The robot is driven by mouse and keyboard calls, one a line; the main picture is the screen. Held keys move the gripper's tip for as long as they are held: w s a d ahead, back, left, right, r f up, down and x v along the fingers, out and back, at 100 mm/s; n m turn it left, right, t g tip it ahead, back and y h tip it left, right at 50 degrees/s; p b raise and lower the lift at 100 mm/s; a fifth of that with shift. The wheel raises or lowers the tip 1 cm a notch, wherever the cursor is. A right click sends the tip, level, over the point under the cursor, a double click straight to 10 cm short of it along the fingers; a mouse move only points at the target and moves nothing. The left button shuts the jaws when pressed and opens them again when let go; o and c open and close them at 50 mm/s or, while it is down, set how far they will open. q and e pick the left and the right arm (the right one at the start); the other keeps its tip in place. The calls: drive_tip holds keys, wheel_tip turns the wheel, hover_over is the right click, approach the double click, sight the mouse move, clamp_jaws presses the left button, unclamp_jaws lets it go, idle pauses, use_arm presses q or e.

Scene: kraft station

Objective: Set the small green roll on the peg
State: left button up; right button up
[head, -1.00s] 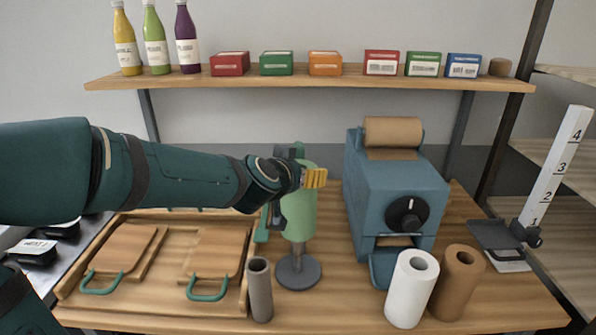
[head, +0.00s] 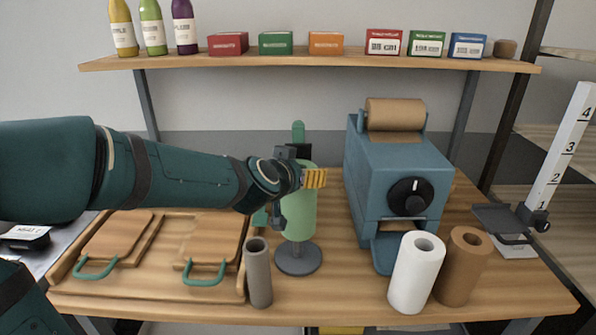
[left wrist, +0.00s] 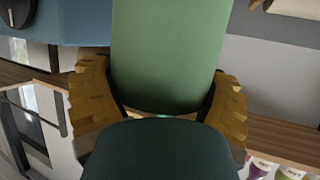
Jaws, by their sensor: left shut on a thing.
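The small green roll (head: 301,205) stands upright in the middle of the head view. My left gripper (head: 313,179) is shut around its upper part. In the left wrist view, the yellow fingers of my left gripper (left wrist: 158,95) press on both sides of the green roll (left wrist: 168,45). The peg's round grey base (head: 299,260) is on the table directly below the roll. A short length of grey stem shows between roll and base. The roll's lower end is apart from the base; how far the peg is inside the roll is hidden. My right gripper is not in view.
A grey tube (head: 258,275) stands just left of the base. A blue machine (head: 390,180) is close on the right, with a white roll (head: 415,275) and a brown roll (head: 462,268) before it. Boards lie in a wooden tray (head: 160,291) at left. A shelf (head: 340,64) hangs behind.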

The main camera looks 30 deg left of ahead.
use_arm(q)
drive_tip(key=shift+f+b, duration=1.3)
drive_tip(key=shift+f, duration=2.65)
drive_tip(key=o, duration=1.1)
drive_tip(key=shift+f, duration=0.1)
